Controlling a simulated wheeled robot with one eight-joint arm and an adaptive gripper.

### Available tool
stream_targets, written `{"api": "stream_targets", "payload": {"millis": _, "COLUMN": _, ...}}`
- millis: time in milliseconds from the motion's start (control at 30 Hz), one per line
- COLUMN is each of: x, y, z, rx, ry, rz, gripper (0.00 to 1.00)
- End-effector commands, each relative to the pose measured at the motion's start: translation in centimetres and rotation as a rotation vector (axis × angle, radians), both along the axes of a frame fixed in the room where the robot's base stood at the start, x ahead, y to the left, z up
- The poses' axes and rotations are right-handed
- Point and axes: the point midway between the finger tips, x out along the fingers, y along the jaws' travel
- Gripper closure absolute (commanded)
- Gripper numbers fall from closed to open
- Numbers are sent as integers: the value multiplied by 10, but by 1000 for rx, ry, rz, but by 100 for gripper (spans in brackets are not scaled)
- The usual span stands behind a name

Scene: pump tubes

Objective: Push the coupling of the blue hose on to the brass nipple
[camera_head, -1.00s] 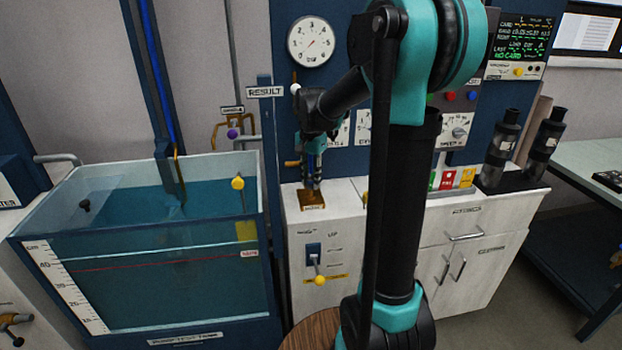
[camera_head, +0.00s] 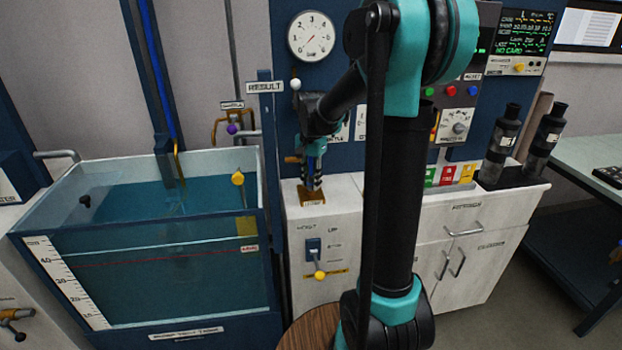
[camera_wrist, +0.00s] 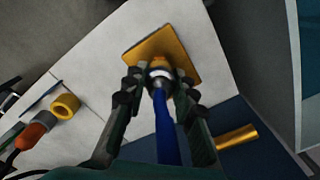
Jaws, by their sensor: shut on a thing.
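In the wrist view the blue hose (camera_wrist: 167,135) runs up between my fingers to its pale metal coupling (camera_wrist: 160,75). My gripper (camera_wrist: 158,88) is shut on the coupling end of the hose. The brass nipple (camera_wrist: 159,62) is mostly hidden behind the coupling, over a square brass plate (camera_wrist: 180,48). The coupling is in line with the nipple and at or very near it; I cannot tell how far it is on. In the head view my gripper (camera_head: 313,182) points down just above the brass plate (camera_head: 311,197), with some blue hose (camera_head: 311,165) showing.
A glass water tank (camera_head: 150,255) stands left of the white cabinet (camera_head: 340,235). A lever with a yellow knob (camera_head: 319,275) is on the cabinet front. In the wrist view a brass ring (camera_wrist: 66,104) and an orange-ended fitting (camera_wrist: 32,136) lie to the left, and a brass pipe (camera_wrist: 236,137) is right.

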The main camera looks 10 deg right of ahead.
Motion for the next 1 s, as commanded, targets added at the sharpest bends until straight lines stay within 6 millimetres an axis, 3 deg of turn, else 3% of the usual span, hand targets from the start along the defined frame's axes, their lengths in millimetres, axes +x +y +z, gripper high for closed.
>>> {"api": "stream_targets", "payload": {"millis": 433, "x": 0, "y": 0, "z": -10, "rx": 0, "ry": 0, "rz": 0, "gripper": 100}}
{"api": "stream_targets", "payload": {"millis": 467, "x": 0, "y": 0, "z": -10, "rx": 0, "ry": 0, "rz": 0, "gripper": 70}}
{"api": "stream_targets", "payload": {"millis": 633, "x": 0, "y": 0, "z": -10, "rx": 0, "ry": 0, "rz": 0, "gripper": 50}}
{"api": "stream_targets", "payload": {"millis": 1000, "x": 0, "y": 0, "z": -5, "rx": 0, "ry": 0, "rz": 0, "gripper": 50}}
